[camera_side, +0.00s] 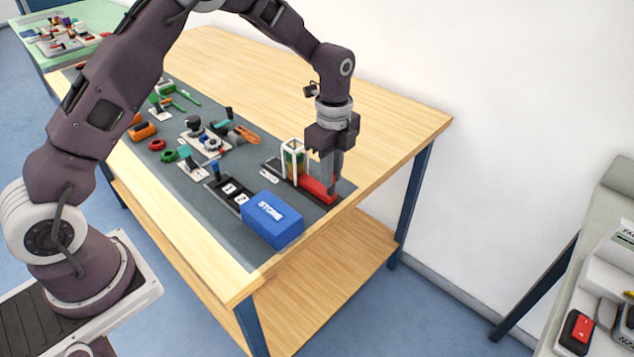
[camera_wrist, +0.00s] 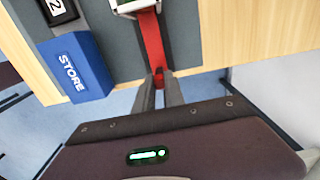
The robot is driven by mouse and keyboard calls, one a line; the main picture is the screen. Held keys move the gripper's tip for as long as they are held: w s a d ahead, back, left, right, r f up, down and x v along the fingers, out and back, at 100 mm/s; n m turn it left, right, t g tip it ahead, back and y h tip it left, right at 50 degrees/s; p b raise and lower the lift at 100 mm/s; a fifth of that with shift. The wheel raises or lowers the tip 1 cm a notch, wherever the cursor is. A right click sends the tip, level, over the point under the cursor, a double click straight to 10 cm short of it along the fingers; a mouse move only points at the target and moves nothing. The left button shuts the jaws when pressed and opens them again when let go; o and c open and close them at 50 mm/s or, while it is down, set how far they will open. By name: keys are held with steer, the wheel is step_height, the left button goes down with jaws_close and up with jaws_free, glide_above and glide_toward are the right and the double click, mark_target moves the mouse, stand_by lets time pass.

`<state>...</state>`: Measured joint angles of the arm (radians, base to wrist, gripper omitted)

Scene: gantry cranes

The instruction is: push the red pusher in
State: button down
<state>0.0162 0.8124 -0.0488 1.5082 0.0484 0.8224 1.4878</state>
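The red pusher (camera_side: 318,188) is a long flat bar lying in a dark track on the grey mat. It runs from a white open frame (camera_side: 293,158) toward the mat's edge. In the wrist view the red pusher (camera_wrist: 152,40) points toward my gripper, with a small darker red piece at its near end. My gripper (camera_side: 332,190) points down at the outer end of the bar. In the wrist view the fingertips of my gripper (camera_wrist: 159,78) are a small gap apart, at either side of that end piece. I cannot tell whether they press on it.
A blue STORE box (camera_side: 272,219) stands left of the pusher in the side view, near the mat's corner. A dark strip with numbered tiles (camera_side: 229,188) lies beside it. Several small fixtures fill the mat farther left. The bare wood behind the frame is free.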

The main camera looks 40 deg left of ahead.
steer(key=shift+a, duration=2.85)
steer(key=c, duration=1.3)
jaws_free()
steer(key=shift+r, duration=3.5)
steer(key=shift+r, duration=0.1)
steer(key=s+d+r+n+t, duration=0.25)
steer(key=s+r+n, duration=0.55)
steer(key=s+r, duration=0.55)
steer(key=s+n+t, duration=0.1)
steer(key=s+n, duration=0.2)
steer(key=s, duration=0.2)
steer(key=s+n+t, duration=0.1)
steer(key=s+n, duration=0.2)
steer(key=s, duration=0.3)
steer(key=s+d+n+t, duration=0.1)
steer(key=s+n, duration=0.3)
steer(key=s, duration=0.2)
steer(key=shift+s+d+r, duration=0.1)
steer(key=shift+s, duration=0.1)
